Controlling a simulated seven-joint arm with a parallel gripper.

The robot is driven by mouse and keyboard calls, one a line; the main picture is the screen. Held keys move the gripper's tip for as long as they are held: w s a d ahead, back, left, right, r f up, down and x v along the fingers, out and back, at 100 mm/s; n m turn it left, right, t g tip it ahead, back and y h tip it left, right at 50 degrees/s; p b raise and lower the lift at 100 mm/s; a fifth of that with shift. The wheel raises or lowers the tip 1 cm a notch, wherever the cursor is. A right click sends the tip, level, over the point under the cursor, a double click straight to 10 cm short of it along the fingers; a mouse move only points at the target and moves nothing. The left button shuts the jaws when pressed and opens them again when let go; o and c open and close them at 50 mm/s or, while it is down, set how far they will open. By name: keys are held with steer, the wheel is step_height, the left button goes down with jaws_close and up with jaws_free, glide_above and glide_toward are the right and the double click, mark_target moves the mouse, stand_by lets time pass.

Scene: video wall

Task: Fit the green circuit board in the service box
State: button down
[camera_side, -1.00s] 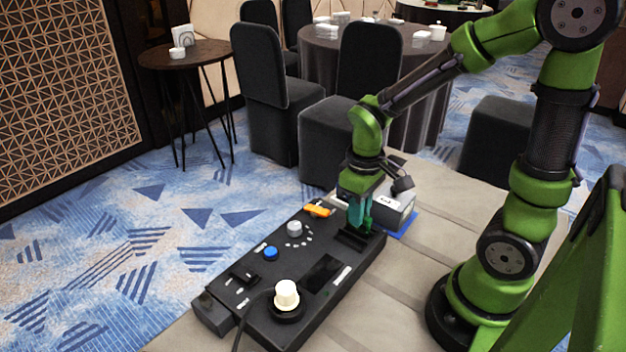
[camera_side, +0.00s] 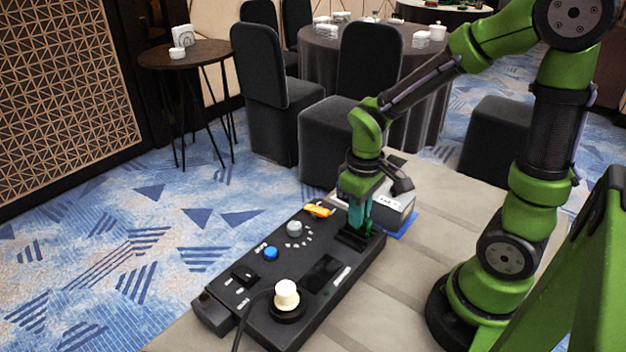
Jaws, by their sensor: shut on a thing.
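My gripper (camera_side: 358,225) points down over the box's far right end, at a black slotted holder (camera_side: 353,239). It is shut on the green circuit board (camera_side: 367,216), which stands upright between the fingers and shows only as a thin green edge. The board's lower edge is at the holder; I cannot tell how deep it sits.
A grey-white box (camera_side: 393,213) on a blue mat (camera_side: 404,229) stands just right of my gripper. The table's right part (camera_side: 440,250) is clear.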

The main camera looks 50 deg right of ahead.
steer(key=c, duration=0.8)
jaws_free()
steer(key=shift+r, duration=4)
